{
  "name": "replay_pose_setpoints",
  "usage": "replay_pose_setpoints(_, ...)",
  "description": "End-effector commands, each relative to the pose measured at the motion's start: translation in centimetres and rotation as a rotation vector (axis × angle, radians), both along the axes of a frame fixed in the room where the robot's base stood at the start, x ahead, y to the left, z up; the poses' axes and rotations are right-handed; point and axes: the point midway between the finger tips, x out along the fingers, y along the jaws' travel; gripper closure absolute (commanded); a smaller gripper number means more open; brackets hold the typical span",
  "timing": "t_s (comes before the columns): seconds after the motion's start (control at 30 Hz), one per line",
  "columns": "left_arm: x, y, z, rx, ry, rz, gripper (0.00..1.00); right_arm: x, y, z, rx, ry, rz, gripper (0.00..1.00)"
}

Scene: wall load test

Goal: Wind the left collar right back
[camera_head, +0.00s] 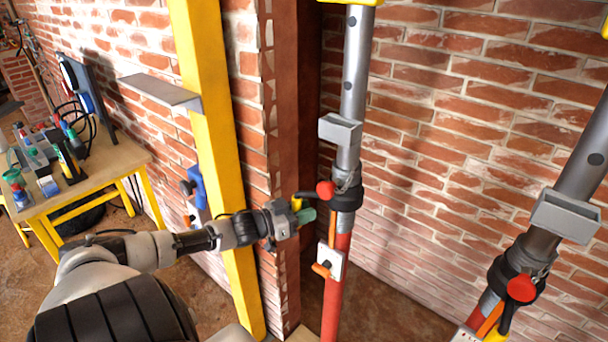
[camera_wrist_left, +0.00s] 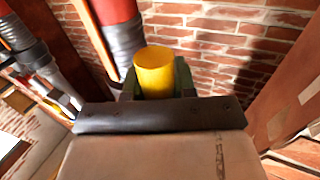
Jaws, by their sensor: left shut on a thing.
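The left collar (camera_head: 347,199) is a dark ring on the left prop, where the grey upper tube (camera_head: 355,75) meets the red lower tube (camera_head: 333,300). A red knob (camera_head: 325,189) and a handle with a yellow grip (camera_head: 297,203) stick out from it to the left. My left gripper (camera_head: 305,215) is shut on the yellow grip, left of the collar. In the left wrist view the yellow grip (camera_wrist_left: 155,72) stands between the fingers, with the prop's red tube (camera_wrist_left: 112,10) behind it. The finger contact is partly hidden. My right gripper is out of view.
A second prop with its own collar (camera_head: 515,275) leans at the right. A yellow post (camera_head: 215,150) and a rust-brown upright (camera_head: 285,130) stand left of the left prop, against brick walls. A grey shelf plate (camera_head: 160,92) juts out. A cluttered workbench (camera_head: 100,170) is at the far left.

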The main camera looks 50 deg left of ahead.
Motion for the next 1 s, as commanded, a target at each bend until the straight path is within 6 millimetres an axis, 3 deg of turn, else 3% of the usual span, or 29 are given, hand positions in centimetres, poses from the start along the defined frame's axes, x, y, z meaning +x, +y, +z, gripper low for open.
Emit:
replay_pose_setpoints(0.37, 0.1, 0.1, 0.2, 0.001, -0.003, 0.002, 1.0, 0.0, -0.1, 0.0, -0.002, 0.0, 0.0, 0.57)
replay_pose_setpoints(0.4, 0.1, 0.1, 0.2, 0.001, -0.003, 0.002, 0.68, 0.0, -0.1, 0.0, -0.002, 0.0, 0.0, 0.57)
replay_pose_setpoints(0.53, 0.1, 0.1, 0.1, 0.0, -0.002, 0.001, 0.48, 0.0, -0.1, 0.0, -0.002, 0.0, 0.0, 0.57)
replay_pose_setpoints(1.0, -1.0, 0.3, -0.1, 0.0, 0.002, 0.0, 0.48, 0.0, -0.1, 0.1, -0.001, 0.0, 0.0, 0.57)
